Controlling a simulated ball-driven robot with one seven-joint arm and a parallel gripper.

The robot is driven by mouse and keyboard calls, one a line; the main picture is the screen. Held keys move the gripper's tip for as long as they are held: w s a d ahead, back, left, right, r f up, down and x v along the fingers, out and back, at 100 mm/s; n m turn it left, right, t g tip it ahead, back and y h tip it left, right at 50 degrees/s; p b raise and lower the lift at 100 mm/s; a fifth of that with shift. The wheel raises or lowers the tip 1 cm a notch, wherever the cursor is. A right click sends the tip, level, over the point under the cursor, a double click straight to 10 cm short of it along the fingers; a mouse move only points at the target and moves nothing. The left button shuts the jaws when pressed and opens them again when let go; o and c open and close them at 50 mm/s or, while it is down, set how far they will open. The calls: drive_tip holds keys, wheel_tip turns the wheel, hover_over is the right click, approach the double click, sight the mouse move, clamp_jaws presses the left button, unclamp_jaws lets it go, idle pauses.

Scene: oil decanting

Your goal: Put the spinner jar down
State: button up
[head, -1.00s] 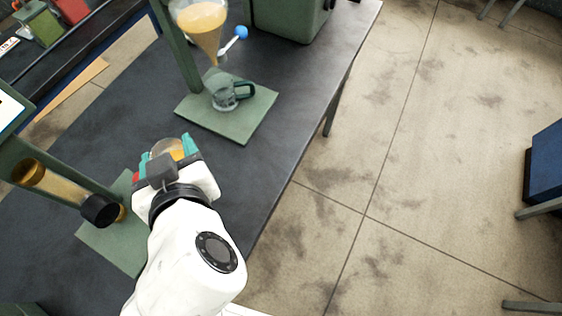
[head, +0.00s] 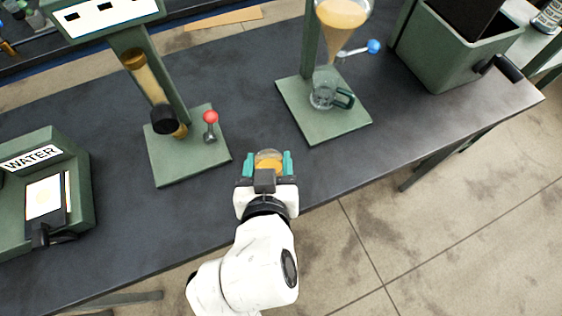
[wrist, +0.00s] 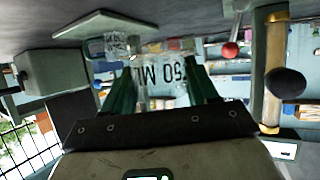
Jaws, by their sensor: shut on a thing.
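My gripper (head: 267,166) is shut on a clear jar with amber contents (head: 269,156), which I take to be the spinner jar. Its green fingers are on both sides of the jar. In the head view they are over the dark bench top near its front edge, between the two green stands. In the wrist view the jar (wrist: 163,76) is between the fingers and shows black "50 ML" lettering. Most of the jar's body is hidden by my gripper in the head view. I cannot tell whether its base touches the bench.
A green stand with a tilted amber tube (head: 148,78) and red-knobbed lever (head: 210,117) is left. The right stand has an amber funnel (head: 341,22) above a clear mug (head: 324,95). A WATER box (head: 75,200) and a green bin (head: 450,55) flank them. Bare bench surrounds my gripper.

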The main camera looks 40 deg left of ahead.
sight(279, 161)
drive_tip(key=w+f, duration=0.2)
drive_tip(key=f, duration=0.1)
drive_tip(key=w+a+f, duration=0.1)
drive_tip(key=shift+w+f, duration=0.3)
drive_tip(key=shift+f, duration=0.1)
drive_tip(key=shift+w+f+p, duration=0.1)
drive_tip(key=shift+f+p, duration=0.3)
drive_tip(key=shift+f, duration=1.3)
drive_tip(key=shift+f, duration=0.2)
drive_tip(key=o, duration=1.1)
drive_tip(key=shift+r, duration=0.1)
drive_tip(key=shift+r, duration=0.15)
drive_tip(key=b+v, duration=0.1)
drive_tip(key=v, duration=1.1)
drive_tip(key=shift+d, duration=0.1)
